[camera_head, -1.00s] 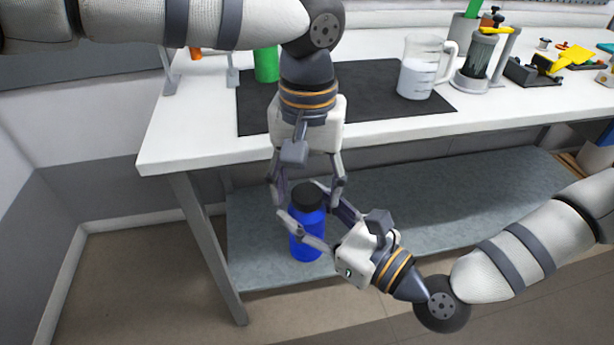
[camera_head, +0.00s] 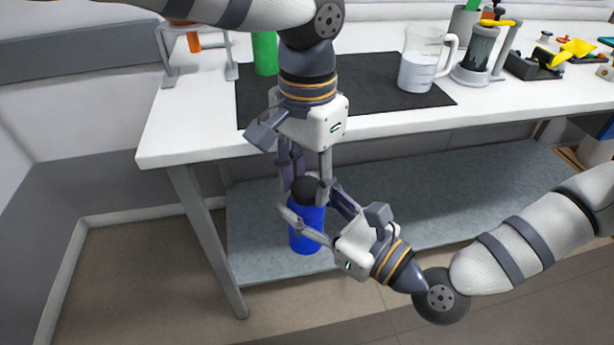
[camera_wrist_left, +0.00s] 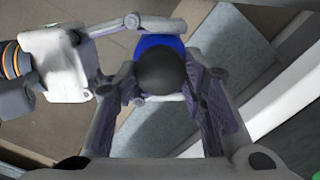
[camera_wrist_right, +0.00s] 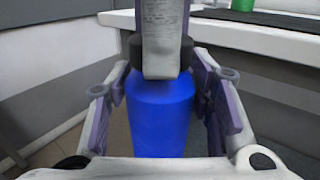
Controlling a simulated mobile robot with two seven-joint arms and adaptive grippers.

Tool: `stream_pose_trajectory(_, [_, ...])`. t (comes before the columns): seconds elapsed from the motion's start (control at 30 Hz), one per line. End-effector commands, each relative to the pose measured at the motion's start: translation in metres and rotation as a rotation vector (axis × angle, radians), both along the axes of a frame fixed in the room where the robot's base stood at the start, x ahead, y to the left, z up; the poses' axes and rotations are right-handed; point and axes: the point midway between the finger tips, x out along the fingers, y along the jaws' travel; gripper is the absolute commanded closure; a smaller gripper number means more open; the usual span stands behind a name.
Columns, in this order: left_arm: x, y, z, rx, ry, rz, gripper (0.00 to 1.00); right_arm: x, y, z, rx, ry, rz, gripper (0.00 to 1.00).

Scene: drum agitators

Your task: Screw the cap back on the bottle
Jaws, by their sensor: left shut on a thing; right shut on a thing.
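The blue bottle (camera_head: 306,232) is upright in front of the table, over the lower shelf in the head view. Its black cap (camera_head: 303,189) sits at the bottle's top; whether the threads are engaged cannot be seen. My left gripper (camera_head: 306,186) points down from above and is shut on the cap, one finger on each side of it in the left wrist view (camera_wrist_left: 164,85). My right gripper (camera_head: 310,216) comes from the right and is shut around the bottle's upper body. In the right wrist view a left finger covers the middle of the cap (camera_wrist_right: 187,50).
The white table (camera_head: 200,125) has a black mat (camera_head: 370,75) near its edge. A measuring jug (camera_head: 420,65) and a green cylinder (camera_head: 265,54) stand on the mat. A grey shelf (camera_head: 440,200) lies below.

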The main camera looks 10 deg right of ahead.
Motion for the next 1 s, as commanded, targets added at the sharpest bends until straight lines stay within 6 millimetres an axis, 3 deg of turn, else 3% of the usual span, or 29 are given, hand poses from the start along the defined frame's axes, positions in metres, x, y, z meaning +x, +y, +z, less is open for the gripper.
stream_pose_trajectory(0.13, [0.001,0.002,0.000,0.005,-0.003,0.002,0.96,0.000,-0.001,0.001,0.001,-0.002,-0.002,1.00])
stream_pose_trajectory(0.17, [0.001,0.002,0.000,0.005,-0.003,0.002,0.55,0.000,-0.001,0.001,0.001,-0.002,-0.002,1.00])
stream_pose_trajectory(0.23, [0.001,0.002,0.000,0.005,-0.003,0.003,0.42,0.000,-0.001,0.001,0.001,-0.002,-0.002,1.00])
stream_pose_trajectory(0.53, [0.001,0.001,0.003,0.003,-0.003,0.003,0.42,0.000,0.000,0.001,0.001,-0.002,-0.001,1.00])
stream_pose_trajectory(0.8, [0.002,0.000,0.039,0.002,-0.006,0.003,0.42,0.000,0.000,0.001,0.001,-0.002,0.000,1.00])
stream_pose_trajectory(1.0, [0.001,0.000,0.046,0.002,-0.002,0.003,0.42,0.000,0.000,0.001,0.001,-0.001,0.000,1.00])
